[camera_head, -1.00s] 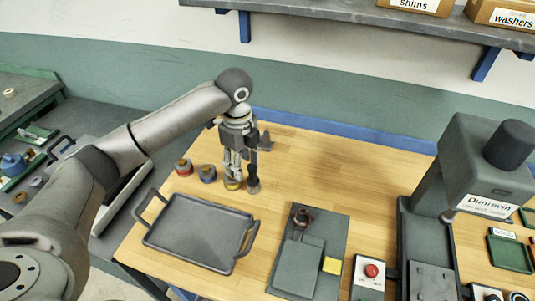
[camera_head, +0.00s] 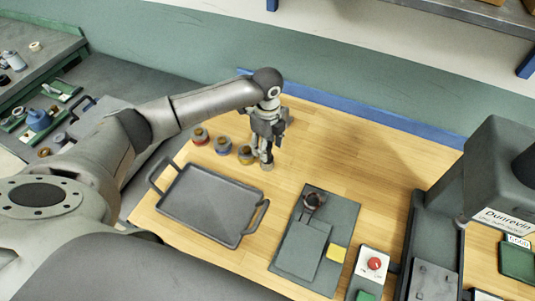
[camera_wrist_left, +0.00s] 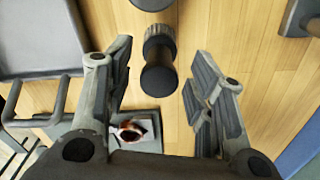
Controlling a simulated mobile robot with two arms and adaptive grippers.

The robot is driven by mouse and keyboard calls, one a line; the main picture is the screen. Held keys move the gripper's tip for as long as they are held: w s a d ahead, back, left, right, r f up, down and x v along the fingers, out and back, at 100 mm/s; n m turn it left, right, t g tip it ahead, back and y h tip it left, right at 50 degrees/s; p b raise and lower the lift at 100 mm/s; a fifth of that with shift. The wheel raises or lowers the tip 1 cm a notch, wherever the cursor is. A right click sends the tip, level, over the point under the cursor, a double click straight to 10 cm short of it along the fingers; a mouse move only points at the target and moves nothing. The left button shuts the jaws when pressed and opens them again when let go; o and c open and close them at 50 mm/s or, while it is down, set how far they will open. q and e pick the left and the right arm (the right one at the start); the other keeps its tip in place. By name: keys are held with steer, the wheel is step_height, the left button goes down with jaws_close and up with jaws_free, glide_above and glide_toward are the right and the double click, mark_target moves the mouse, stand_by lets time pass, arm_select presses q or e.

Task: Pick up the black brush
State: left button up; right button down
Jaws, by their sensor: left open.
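The black brush (camera_wrist_left: 159,72), a dark upright piece with a ridged collar, stands on the wooden table. In the head view it (camera_head: 267,164) is at the right end of a short row, partly covered by my gripper. My left gripper (camera_head: 264,147) points down over it and is open. In the left wrist view the brush lies between the spread fingers (camera_wrist_left: 165,75), with a gap on each side. I see no contact. My right gripper is not in view.
A dark handled tray (camera_head: 210,205) lies in front. A grey board (camera_head: 345,215) and the grinder machine (camera_head: 490,170) are at the right.

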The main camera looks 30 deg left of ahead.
arm_select(q)
steer(key=shift+f, duration=1.2)
jaws_close()
steer(key=shift+r, duration=0.2)
